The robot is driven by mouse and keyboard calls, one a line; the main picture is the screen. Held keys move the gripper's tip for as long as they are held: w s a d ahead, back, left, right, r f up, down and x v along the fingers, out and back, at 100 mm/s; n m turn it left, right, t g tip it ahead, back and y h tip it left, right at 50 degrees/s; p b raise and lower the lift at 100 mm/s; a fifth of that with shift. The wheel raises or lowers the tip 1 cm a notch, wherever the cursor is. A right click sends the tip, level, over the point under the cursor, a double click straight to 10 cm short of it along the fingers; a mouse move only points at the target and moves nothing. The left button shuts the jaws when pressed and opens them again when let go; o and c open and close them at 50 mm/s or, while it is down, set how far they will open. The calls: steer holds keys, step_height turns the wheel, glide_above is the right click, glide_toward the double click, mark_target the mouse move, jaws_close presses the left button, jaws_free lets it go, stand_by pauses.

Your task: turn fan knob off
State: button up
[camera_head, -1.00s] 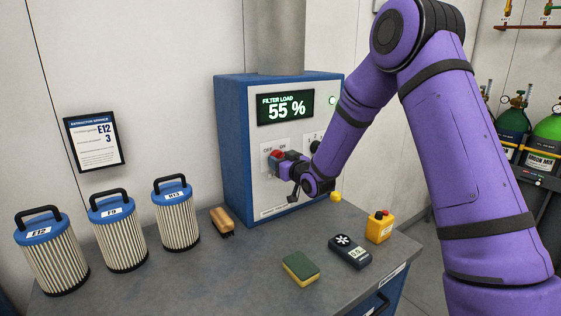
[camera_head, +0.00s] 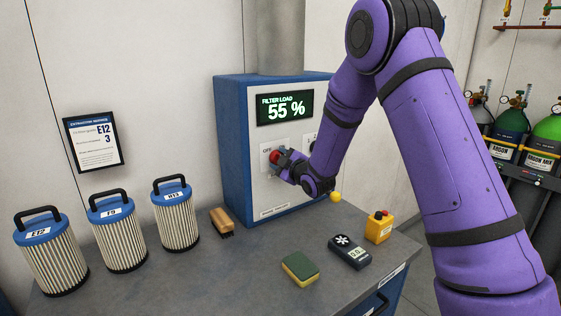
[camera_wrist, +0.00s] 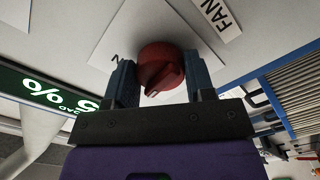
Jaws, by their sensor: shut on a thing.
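The red fan knob (camera_head: 275,156) is on the front panel of the blue and white extraction unit (camera_head: 232,150), by an "OFF" label. In the wrist view the red knob (camera_wrist: 161,70) sits between the two fingers of my gripper (camera_wrist: 162,85), with a "FAN" label (camera_wrist: 215,18) beside it. My gripper (camera_head: 283,160) is shut on the knob. The unit's display (camera_head: 285,108) reads "FILTER LOAD 55 %". My gripper and forearm hide the "ON" side of the knob's label and part of the panel in the head view.
Several things stand on the grey bench (camera_head: 205,268): filter cartridges (camera_head: 122,238) at left, a brush (camera_head: 222,222), a sponge (camera_head: 300,268), a handheld meter (camera_head: 349,251) and a yellow button box (camera_head: 379,227). Gas cylinders (camera_head: 512,130) stand at right.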

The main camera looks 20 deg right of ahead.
steer(key=n, duration=0.3)
steer(key=shift+n, duration=2.1)
steer(key=o, duration=0.9)
steer(key=shift+s, duration=0.1)
steer(key=v, duration=1)
steer(key=shift+s+d+r, duration=0.1)
steer(key=shift+s+d, duration=0.05)
steer(key=shift+s, duration=0.15)
